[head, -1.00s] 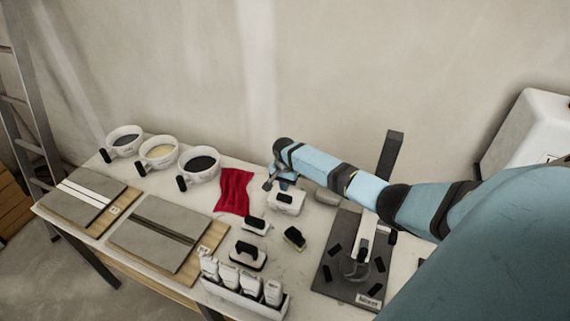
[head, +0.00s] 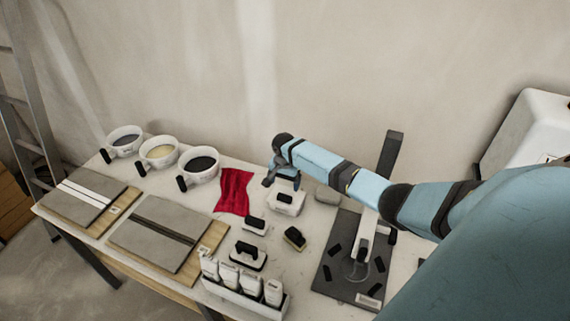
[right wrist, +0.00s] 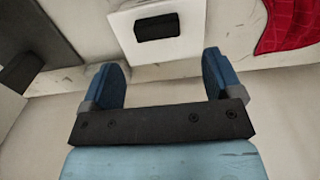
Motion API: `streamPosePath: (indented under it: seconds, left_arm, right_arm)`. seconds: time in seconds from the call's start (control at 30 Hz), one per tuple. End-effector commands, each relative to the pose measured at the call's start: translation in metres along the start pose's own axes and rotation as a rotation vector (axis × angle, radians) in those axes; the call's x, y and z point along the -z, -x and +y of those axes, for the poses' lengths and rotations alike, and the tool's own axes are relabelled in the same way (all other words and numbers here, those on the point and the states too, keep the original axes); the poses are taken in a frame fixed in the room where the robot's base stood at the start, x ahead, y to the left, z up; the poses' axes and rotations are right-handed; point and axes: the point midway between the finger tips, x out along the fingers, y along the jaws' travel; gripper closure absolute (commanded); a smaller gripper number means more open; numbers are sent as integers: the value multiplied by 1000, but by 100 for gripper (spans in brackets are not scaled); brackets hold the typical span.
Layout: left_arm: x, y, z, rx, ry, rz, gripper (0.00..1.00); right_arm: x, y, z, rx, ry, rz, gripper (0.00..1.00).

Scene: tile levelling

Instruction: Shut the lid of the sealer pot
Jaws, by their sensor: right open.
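I take the white box (head: 287,203) near the middle back of the table for the sealer pot. In the right wrist view its white face (right wrist: 121,37) carries a black block-shaped handle (right wrist: 156,26). I cannot tell whether its lid is raised or shut. My right gripper (head: 283,183) is just above and behind the pot, partly covering it in the head view. In the right wrist view the two blue fingers (right wrist: 162,68) are spread apart with nothing between them, pointing towards the pot. My left gripper is not in view.
A red cloth (head: 234,191) lies just left of the pot, and a grey rounded block (head: 328,195) sits to its right. Black-handled tools (head: 248,255) and a yellow-edged sponge (head: 294,238) lie in front. A dark board (head: 335,272) is at the right.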

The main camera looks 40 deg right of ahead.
Motion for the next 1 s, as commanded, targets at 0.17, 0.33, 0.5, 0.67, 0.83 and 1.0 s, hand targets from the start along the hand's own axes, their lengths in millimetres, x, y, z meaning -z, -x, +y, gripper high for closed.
streamPosePath:
  seconds: [0.17, 0.33, 0.5, 0.67, 0.83, 1.0]
  left_arm:
    - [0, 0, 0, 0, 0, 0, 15]
    - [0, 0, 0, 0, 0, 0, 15]
    - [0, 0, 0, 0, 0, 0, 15]
    - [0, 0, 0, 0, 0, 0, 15]
    - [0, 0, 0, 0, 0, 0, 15]
    - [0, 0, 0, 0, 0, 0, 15]
  right_arm:
    - [1, 15, 1, 0, -1, 1, 15]
    - [1, 28, 1, 0, 0, 1, 15]
    - [0, 42, 0, 0, 0, 1, 15]
    - [0, 54, 0, 0, 0, 0, 15]
    - [0, 62, 1, 0, -1, 1, 15]
    - [0, 63, 1, -1, -1, 0, 15]
